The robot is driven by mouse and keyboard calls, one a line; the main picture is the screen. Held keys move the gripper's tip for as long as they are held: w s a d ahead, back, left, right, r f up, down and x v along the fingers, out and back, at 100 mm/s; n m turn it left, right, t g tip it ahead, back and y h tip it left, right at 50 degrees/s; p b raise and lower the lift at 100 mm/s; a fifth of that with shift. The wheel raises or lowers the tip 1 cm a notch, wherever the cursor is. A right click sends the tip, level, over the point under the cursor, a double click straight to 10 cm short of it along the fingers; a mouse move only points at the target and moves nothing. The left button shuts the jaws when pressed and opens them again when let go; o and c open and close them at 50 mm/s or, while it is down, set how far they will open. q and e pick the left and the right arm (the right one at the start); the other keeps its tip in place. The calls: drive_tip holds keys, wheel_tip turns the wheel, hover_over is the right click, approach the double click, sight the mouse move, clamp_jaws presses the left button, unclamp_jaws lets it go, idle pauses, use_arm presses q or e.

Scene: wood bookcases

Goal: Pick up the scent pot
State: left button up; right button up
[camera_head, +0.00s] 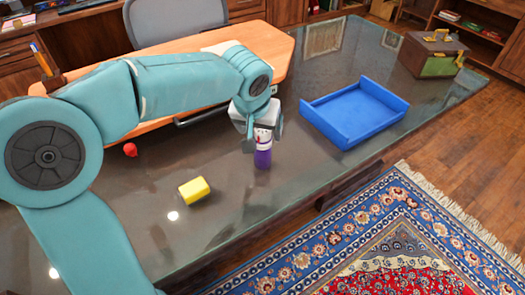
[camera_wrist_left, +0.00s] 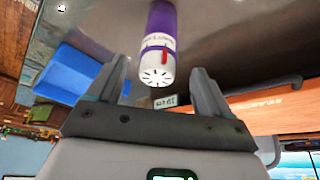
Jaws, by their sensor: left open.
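The scent pot (camera_head: 263,157) is a small upright cylinder with a purple lower body and a white upper part, standing on the dark glossy table. My left gripper (camera_head: 261,122) is just above it, pointing down, with its fingers around the pot's white top. In the left wrist view the slotted white top of the scent pot (camera_wrist_left: 160,45) faces me, between the two spread fingers of my left gripper (camera_wrist_left: 160,78). A gap shows on each side, so the fingers look apart from it. My right gripper is not in view.
A blue tray (camera_head: 345,133) stands to the right of the pot. A yellow block (camera_head: 194,190) and a red object (camera_head: 130,149) lie to the left. A brown and green box (camera_head: 433,54) is at the far right. An orange-brown desk (camera_head: 185,48) stands behind.

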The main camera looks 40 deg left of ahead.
sight(263, 151)
use_arm(q)
drive_tip(key=x, duration=0.5)
drive_tip(key=shift+w+f+b, duration=0.15)
drive_tip(key=shift+w+b, duration=0.1)
drive_tip(key=shift+b, duration=0.05)
drive_tip(key=shift+c, duration=0.3)
drive_tip(key=c, duration=1)
drive_tip(key=shift+c, duration=0.6)
drive_tip(key=shift+r, duration=0.2)
